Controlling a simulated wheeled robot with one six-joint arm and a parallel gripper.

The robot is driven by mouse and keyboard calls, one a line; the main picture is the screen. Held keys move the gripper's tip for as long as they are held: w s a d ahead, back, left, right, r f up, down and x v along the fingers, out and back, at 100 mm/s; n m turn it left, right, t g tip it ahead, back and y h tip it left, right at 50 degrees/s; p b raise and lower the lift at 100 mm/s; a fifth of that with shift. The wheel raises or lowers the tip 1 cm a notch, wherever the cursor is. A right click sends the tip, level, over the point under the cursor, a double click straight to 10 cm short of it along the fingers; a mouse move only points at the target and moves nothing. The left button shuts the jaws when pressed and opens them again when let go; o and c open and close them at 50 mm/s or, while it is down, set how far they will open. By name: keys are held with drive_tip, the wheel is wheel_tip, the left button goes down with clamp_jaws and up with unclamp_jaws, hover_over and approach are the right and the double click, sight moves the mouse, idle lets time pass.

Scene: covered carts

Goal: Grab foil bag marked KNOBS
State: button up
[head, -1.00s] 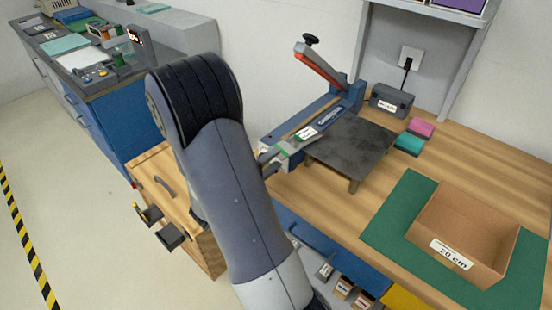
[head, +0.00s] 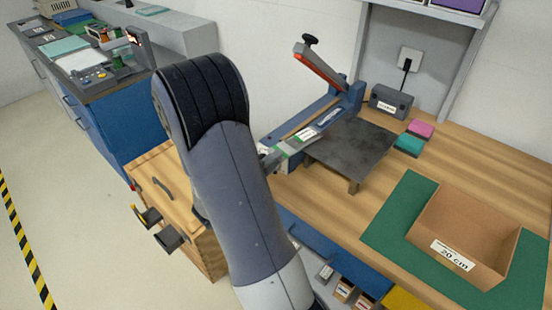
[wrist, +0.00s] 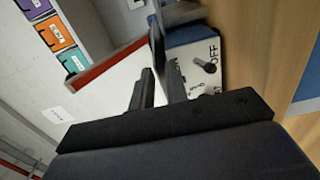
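I cannot make out a foil bag marked KNOBS in either view.
The wooden bench (head: 340,205) holds a dark raised plate (head: 350,148), pink (head: 421,129) and teal (head: 408,145) blocks, and an open cardboard box (head: 470,215) marked 20 cm on a green mat (head: 385,228). A wooden cabinet (head: 160,165) stands left of my arm.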

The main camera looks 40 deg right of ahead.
clamp_jaws()
idle(0.4)
wheel_tip(320, 180, up, 2)
drive_tip(key=shift+r+p, duration=0.25)
drive_tip(key=shift+p, duration=0.35)
drive_tip(key=a+r, duration=0.2)
drive_tip(key=a, duration=0.5)
drive_tip(key=s+a+r+p, duration=0.1)
drive_tip(key=a+r, duration=0.2)
drive_tip(key=a, duration=0.4)
